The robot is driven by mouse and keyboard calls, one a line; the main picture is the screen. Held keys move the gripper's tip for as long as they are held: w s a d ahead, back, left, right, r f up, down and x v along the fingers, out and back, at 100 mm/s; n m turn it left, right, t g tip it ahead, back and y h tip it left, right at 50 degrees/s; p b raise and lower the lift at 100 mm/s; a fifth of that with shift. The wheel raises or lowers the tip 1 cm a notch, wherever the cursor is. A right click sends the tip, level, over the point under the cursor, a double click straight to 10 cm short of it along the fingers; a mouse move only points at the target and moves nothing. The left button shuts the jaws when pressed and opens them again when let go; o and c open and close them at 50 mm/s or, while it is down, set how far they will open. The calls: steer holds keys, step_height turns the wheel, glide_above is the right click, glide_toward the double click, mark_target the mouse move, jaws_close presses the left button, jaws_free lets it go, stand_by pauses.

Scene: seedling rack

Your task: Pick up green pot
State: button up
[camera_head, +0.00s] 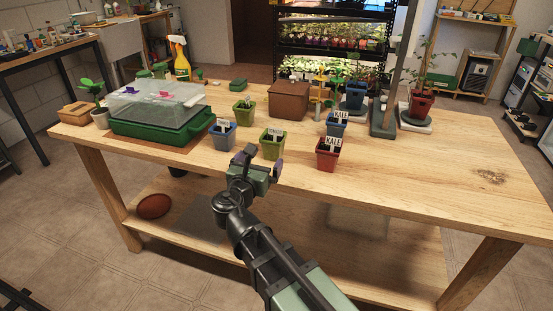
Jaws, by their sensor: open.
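Two green pots stand on the wooden table. The nearer green pot (272,151) has a white label whose text is hard to read. It sits near the front edge, just beyond my gripper. The farther green pot (243,114) stands behind it to the left and holds a small seedling. My gripper (262,162) is open at the table's front edge, a little below the nearer green pot in the picture. No object shows between its fingers. I cannot tell the exact gap to the pot.
Blue pots (222,141) (335,130) stand left and right of the green pots. A red pot (327,160) labelled KALE is at the front right. A green propagator (163,141) with clear lid is left. A brown box (289,101) is behind.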

mark_target(277, 135)
steer(key=x, duration=1.1)
steer(key=shift+r, duration=0.1)
steer(key=shift+s, duration=0.1)
steer(key=c, duration=1.1)
step_height(277, 135, up, 20)
steer(key=p, duration=2)
steer(key=shift+r, duration=0.1)
